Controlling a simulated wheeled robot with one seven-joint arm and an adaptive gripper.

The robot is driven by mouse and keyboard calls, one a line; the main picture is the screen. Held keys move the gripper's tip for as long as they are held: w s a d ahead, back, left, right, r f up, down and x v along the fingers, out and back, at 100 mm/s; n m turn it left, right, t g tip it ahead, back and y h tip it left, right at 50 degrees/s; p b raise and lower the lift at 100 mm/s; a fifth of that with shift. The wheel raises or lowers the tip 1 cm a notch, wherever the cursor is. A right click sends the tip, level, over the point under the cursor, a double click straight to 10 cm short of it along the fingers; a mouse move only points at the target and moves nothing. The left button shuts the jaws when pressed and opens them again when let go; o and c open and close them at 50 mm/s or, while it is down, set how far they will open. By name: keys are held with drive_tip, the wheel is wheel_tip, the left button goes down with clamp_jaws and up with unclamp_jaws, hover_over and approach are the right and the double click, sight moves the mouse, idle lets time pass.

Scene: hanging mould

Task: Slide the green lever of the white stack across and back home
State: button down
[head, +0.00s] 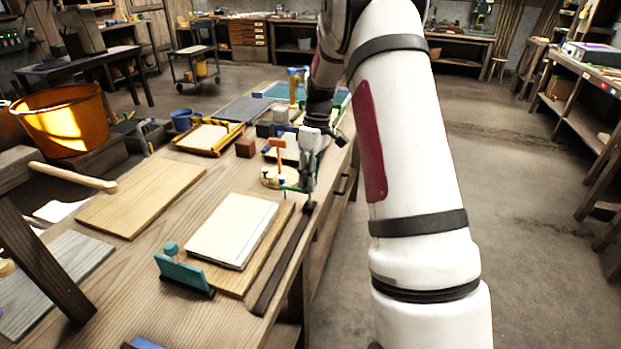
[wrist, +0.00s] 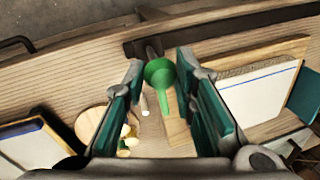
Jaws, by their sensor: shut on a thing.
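My gripper (head: 305,188) is low over the front edge of the workbench in the head view. In the wrist view, my gripper (wrist: 159,68) has its two teal-padded fingers on either side of the green lever (wrist: 160,73), shut on its round knob. The lever's green stem runs down between the fingers. A small bit of green shows beside the gripper in the head view. A small pale stack (head: 271,176) with an orange top stands just left of the gripper. I cannot tell whether it is the white stack; the lever's mount is mostly hidden.
A dark strip (head: 283,262) runs along the bench's front edge. A board with a white panel (head: 233,229) and a teal block (head: 184,273) are nearer. A brown cube (head: 245,148) and a yellow-framed tray (head: 208,138) lie behind. Floor right of the bench is clear.

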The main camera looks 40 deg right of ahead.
drive_tip(key=c, duration=1.3)
unclamp_jaws()
drive_tip(key=shift+w+d, duration=0.2)
wheel_tip(320, 180, up, 12)
drive_tip(key=d, duration=0.2)
drive_tip(key=shift+w, duration=0.45)
